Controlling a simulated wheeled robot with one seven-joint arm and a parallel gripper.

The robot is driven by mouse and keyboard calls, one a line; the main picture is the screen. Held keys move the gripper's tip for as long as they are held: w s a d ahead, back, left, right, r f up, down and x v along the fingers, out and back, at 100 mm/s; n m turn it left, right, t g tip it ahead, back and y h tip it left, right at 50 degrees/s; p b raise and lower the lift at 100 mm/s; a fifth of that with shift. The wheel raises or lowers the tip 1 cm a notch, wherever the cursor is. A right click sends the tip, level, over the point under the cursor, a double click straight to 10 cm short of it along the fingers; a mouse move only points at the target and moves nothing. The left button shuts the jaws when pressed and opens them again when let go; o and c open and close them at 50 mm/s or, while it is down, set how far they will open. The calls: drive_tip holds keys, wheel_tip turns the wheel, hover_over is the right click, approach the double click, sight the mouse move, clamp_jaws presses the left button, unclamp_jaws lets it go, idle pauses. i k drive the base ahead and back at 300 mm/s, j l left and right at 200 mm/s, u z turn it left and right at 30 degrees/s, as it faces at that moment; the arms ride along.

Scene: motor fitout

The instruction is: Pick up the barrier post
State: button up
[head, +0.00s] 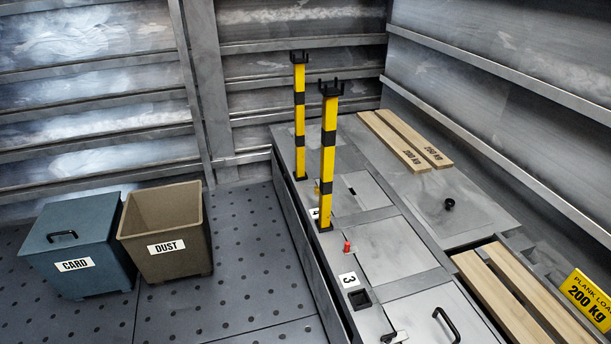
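Two yellow-and-black barrier posts stand upright on the left edge of the grey metal bench (385,252). The nearer barrier post (327,165) has a black forked top and stands near a hatch edge. The farther barrier post (299,120) looks the same and stands behind it, a little to the left. Both appear free of any grip. My gripper is not in view.
A blue CARD box (75,240) with a lid and an open brown DUST bin (165,229) stand on the dotted floor at left. Wooden planks (407,140) lie on the bench. A red peg (347,247) and a black handle (446,325) stick up. Ribbed walls enclose the back and right.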

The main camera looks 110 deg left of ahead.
sight(330, 94)
drive_tip(key=u, duration=3.6)
drive_tip(key=i+j+z, duration=0.15)
